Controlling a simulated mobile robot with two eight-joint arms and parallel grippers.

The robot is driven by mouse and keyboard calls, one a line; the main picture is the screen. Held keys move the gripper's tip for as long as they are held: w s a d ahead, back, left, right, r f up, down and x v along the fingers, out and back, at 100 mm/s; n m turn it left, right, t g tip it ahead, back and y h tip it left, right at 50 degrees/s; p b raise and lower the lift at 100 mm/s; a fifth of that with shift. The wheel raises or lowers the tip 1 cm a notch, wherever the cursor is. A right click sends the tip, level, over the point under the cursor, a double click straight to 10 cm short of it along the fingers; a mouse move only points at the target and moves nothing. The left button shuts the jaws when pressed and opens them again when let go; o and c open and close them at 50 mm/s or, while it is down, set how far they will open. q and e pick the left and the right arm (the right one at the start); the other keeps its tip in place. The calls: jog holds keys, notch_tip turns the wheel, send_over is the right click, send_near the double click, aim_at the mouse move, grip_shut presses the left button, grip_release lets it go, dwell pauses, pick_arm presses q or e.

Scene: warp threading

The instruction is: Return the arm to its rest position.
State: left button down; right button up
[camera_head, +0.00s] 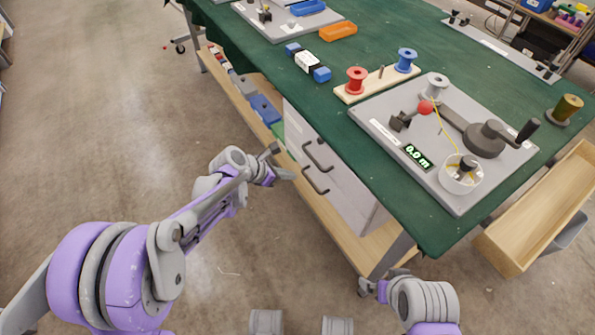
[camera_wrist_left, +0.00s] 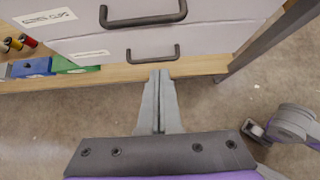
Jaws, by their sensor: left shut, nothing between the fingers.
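My left arm reaches in from the left with its gripper (camera_head: 283,163) in front of the drawer unit, below the table edge and apart from it. In the left wrist view its two fingers (camera_wrist_left: 160,78) lie together with nothing between them. My right gripper (camera_head: 368,285) is low in the head view, near the table's front corner; its finger state is unclear. My right arm also shows in the left wrist view (camera_wrist_left: 292,122).
The green table (camera_head: 400,175) carries a winding device (camera_head: 440,140), a wooden spool holder (camera_head: 375,84) and an orange tray (camera_head: 338,31). Drawers (camera_head: 335,165) with protruding handles (camera_head: 316,155) and a wooden shelf (camera_head: 340,245) are below. A wooden bin (camera_head: 520,225) stands right. Floor at left is clear.

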pick_arm(q)
jog(key=shift+a+r, duration=0.1)
jog(key=shift+r, duration=0.05)
jog(key=s+a+r+m+y, duration=0.15)
jog(key=s+a+m, duration=0.25)
jog(key=s+m, duration=0.5)
jog(key=s+a+r+m+y, duration=0.1)
jog(key=s+a+m+y, duration=0.25)
jog(key=s+m, duration=0.6)
jog(key=s+a+r+m+y, duration=0.2)
jog(key=s+a+m, duration=0.3)
jog(key=s, duration=0.7)
notch_tip(320, 180, up, 23)
jog(key=w+m+p, duration=0.1)
jog(key=p, duration=1.9)
jog(key=shift+w+d+m+p, duration=0.2)
jog(key=shift+d+m+p, duration=0.15)
jog(key=shift+d, duration=0.1)
pick_arm(e)
notch_tip(320, 180, up, 24)
jog(key=w+t, duration=0.1)
jog(key=shift+w+f, duration=0.2)
jog(key=shift+w, duration=0.1)
pick_arm(q)
jog(key=shift+r, duration=0.1)
